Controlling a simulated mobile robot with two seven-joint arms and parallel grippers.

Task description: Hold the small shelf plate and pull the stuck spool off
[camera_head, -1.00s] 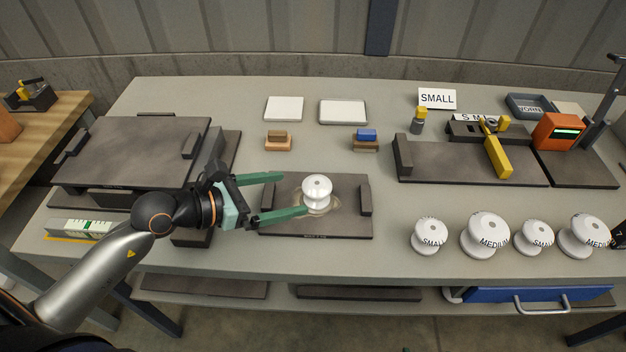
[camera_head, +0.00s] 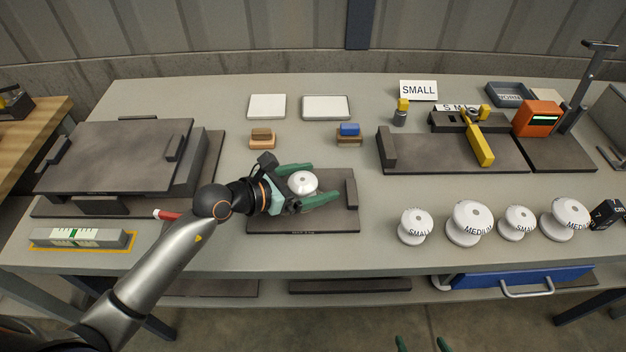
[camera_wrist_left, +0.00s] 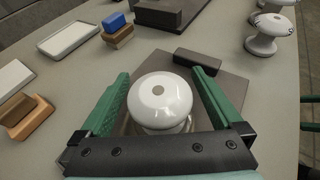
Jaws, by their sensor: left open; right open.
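The white spool (camera_head: 302,183) stands upright on the small dark shelf plate (camera_head: 300,223), which has raised blocks at its ends. My left gripper (camera_head: 324,183) is open, with its green fingers on either side of the spool. In the left wrist view the spool (camera_wrist_left: 160,100) sits between the spread fingers, with gaps showing beside it; the plate (camera_wrist_left: 236,92) shows beyond. The spool's lower part is mostly hidden. My right gripper (camera_head: 421,343) shows only its spread fingertips at the bottom edge, open and empty, away from the table.
Several white spools (camera_head: 470,222) stand along the right front. A large dark plate (camera_head: 115,155) lies left, beside a level (camera_head: 78,238) and a red-ended tool (camera_head: 166,214). Small brown and blue blocks (camera_head: 349,134) lie behind the plate. A fixture with a yellow lever (camera_head: 477,145) stands right.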

